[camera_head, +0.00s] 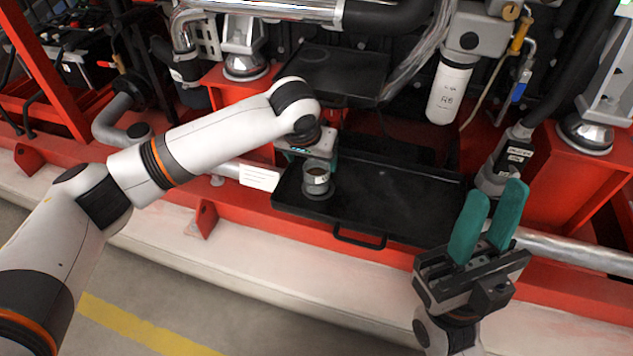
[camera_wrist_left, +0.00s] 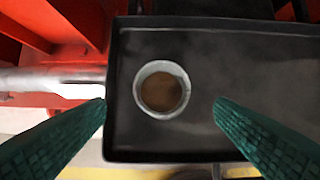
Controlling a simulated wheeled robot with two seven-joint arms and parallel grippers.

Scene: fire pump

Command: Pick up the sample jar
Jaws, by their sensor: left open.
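The sample jar (camera_head: 317,182) is a small pale round jar with brown contents, upright on the left part of a black tray (camera_head: 400,200). In the left wrist view the jar (camera_wrist_left: 162,90) is seen from above, between and slightly beyond my two green fingertips. My left gripper (camera_wrist_left: 160,102) is open and points down over the jar, with a gap on both sides. In the head view my left wrist hides most of its fingers. My right gripper (camera_head: 497,190) is open and empty, pointing up at the lower right, away from the jar.
The tray has a raised rim and a front handle (camera_head: 360,240). A second black tray (camera_head: 330,75) sits higher behind it. A white filter (camera_head: 450,90) hangs to the right. Red frame beams (camera_head: 250,225) and a metal pipe (camera_wrist_left: 50,80) run beside the tray.

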